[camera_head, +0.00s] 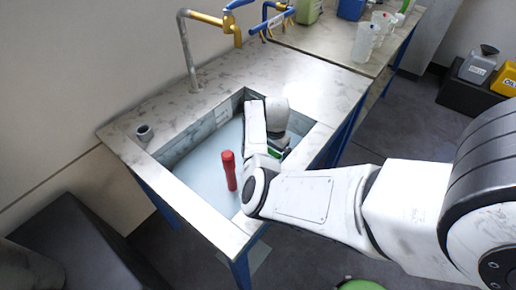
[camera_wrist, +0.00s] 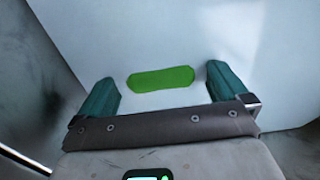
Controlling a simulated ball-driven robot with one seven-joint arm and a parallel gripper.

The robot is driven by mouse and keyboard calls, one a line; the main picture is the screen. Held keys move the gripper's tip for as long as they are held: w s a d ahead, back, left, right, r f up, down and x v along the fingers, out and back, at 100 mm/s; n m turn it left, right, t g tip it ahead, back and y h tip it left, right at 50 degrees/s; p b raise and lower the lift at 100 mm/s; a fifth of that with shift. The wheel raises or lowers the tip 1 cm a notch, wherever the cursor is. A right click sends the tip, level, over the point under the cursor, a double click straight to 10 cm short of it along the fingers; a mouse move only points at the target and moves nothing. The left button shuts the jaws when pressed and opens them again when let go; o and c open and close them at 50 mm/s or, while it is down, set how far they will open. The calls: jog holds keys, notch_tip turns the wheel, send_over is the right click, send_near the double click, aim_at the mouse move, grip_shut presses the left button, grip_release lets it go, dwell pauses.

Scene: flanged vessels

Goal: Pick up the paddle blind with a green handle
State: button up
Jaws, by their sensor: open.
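The green handle (camera_wrist: 160,79) of the paddle blind shows in the wrist view as a flat, rounded bright green strip, lying slightly tilted against a pale surface. The rest of the blind cannot be made out. My gripper (camera_wrist: 161,74) is open, with one teal finger to the left of the handle and one to the right. Gaps show on both sides, and nothing is held. I cannot tell how far the handle is below the fingertips. In the head view my arm reaches down into the sink and largely hides this spot.
A red cylindrical object (camera_head: 229,170) stands in the sink (camera_head: 195,165), left of my arm. The sink walls rise close around the gripper. A tap (camera_head: 190,60) stands behind. White beakers (camera_head: 366,40) stand on the bench at the back right.

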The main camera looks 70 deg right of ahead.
jog(key=shift+c, duration=0.4)
jog(key=shift+r, duration=0.1)
jog(key=c, duration=1.6)
